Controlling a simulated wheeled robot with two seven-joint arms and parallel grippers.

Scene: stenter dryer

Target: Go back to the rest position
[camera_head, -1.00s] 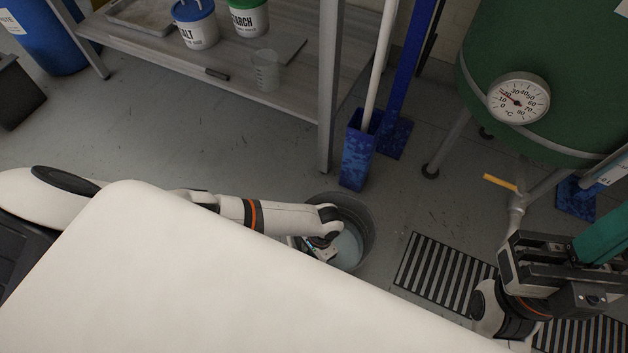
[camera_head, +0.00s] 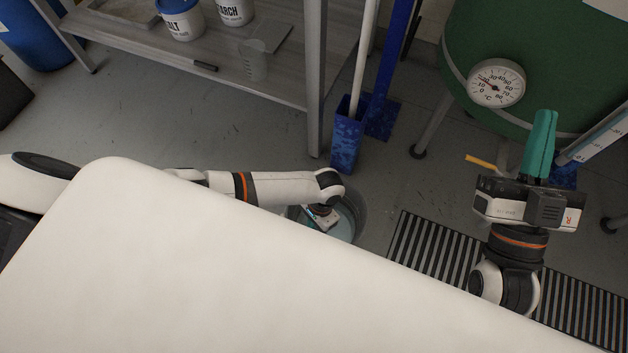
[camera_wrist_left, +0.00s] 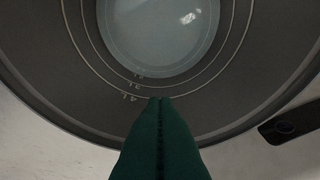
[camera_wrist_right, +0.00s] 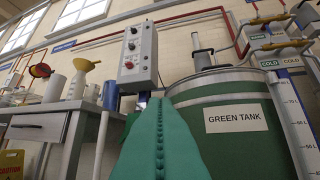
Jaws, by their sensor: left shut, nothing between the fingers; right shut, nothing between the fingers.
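My right gripper (camera_head: 541,142) is shut and empty, its green fingers pointing up in front of the green tank (camera_head: 560,60). In the right wrist view its closed fingers (camera_wrist_right: 160,108) show before the tank (camera_wrist_right: 228,140) labelled GREEN TANK. My left arm reaches to the grey bucket (camera_head: 358,215) on the floor, and its fingers are hidden in the head view. In the left wrist view my left gripper (camera_wrist_left: 161,100) is shut and empty, its fingertips in front of the inner wall of the bucket (camera_wrist_left: 60,85), which has ring marks and a pale liquid at the bottom.
A floor grate (camera_head: 430,255) lies between the bucket and my right arm. A yellow-handled valve (camera_head: 480,161) and a thermometer dial (camera_head: 497,83) are on the tank. A blue holder with a pole (camera_head: 347,150) stands behind the bucket. A shelf table (camera_head: 280,90) holds tubs and a beaker.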

